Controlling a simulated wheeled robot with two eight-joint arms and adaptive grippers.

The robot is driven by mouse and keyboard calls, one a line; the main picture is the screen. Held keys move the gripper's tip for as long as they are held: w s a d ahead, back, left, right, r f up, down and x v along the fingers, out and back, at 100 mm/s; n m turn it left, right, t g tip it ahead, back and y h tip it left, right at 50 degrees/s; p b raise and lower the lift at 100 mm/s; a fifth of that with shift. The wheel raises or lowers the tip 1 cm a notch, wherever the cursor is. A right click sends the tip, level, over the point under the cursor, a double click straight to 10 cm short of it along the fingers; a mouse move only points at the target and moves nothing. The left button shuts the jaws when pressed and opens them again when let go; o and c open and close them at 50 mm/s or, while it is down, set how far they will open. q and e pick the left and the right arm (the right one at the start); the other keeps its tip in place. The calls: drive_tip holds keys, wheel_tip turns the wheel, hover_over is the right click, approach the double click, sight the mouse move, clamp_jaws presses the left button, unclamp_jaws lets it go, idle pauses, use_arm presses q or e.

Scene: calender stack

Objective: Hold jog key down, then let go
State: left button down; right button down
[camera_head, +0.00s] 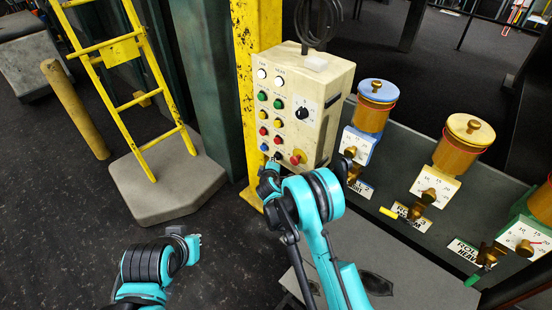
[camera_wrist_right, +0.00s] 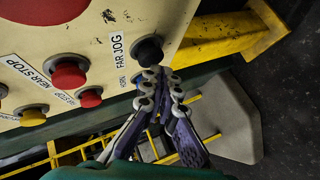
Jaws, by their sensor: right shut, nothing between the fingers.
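The cream control box (camera_head: 318,75) carries rows of coloured buttons and is mounted beside a yellow post. In the right wrist view, a black button (camera_wrist_right: 148,50) sits next to the label "FAR JOG" (camera_wrist_right: 117,50). My right gripper (camera_wrist_right: 162,76) is shut and empty, its fingertips at the lower edge of the black button in the picture. I cannot tell whether they touch it or whether it is pressed. In the head view my right gripper (camera_head: 269,170) is at the box's lower left corner, partly hidden by its own wrist. My left gripper (camera_head: 193,246) is low over the floor, away from the box.
A red button (camera_wrist_right: 68,74) and smaller red and yellow buttons are close by on the panel. A yellow post (camera_head: 256,30) stands left of the box. Oil cups with gauges (camera_head: 432,185) line the right side. A yellow ladder (camera_head: 125,52) stands at left.

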drive_tip(key=shift+w+d, duration=0.35)
drive_tip(key=shift+d, duration=0.05)
idle(0.7)
idle(5.8)
drive_tip(key=shift+s+a, duration=0.7)
drive_tip(key=shift+s+a, duration=1.75)
